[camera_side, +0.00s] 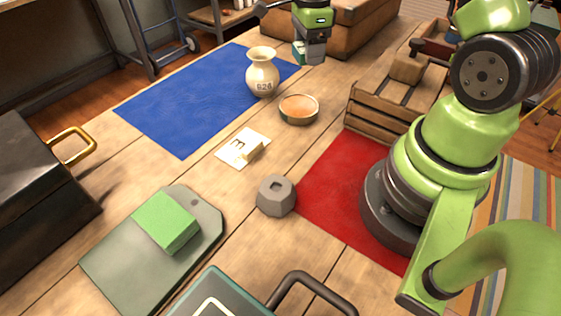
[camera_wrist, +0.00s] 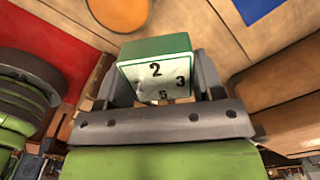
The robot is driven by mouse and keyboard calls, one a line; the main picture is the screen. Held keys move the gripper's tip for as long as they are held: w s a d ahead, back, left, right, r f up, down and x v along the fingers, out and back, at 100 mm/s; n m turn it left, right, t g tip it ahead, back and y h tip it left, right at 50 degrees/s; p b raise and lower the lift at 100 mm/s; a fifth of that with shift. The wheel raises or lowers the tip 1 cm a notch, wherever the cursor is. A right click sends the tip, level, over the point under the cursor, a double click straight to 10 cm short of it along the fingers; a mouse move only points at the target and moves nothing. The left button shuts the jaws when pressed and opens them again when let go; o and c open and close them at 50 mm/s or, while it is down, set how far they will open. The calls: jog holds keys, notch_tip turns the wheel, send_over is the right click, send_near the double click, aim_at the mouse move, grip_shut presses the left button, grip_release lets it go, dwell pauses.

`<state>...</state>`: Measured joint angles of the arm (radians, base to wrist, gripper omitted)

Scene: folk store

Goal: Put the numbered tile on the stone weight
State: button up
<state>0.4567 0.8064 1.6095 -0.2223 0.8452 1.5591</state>
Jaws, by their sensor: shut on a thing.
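The numbered tile (camera_wrist: 155,76) is a block with a green body and a white face marked with dark digits. My gripper (camera_wrist: 155,85) is shut on it, with one finger on each side. In the side view my gripper (camera_side: 311,52) is at the top, in the air beyond the bowl. The tile (camera_side: 298,51) shows only as a small green and white patch there.
An orange-filled bowl (camera_side: 299,109) and a cream vase (camera_side: 262,73) stand between my gripper and the weight. A white card (camera_side: 233,148) with a cream block lies nearby. A wooden crate (camera_side: 378,118) is right; a green block (camera_side: 165,222) lies on a grey board (camera_side: 115,268) at front left.

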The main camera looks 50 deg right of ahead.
jog(key=a+r+n, duration=0.1)
jog(key=a+n, duration=0.1)
jog(key=a, duration=0.8)
jog(key=n, duration=0.6)
send_over(276, 187)
notch_tip(276, 187, down, 3)
jog(key=shift+r, duration=0.15)
jog(key=shift+f, duration=2.35)
jog(key=shift+f, duration=0.1)
jog(key=o, duration=1.1)
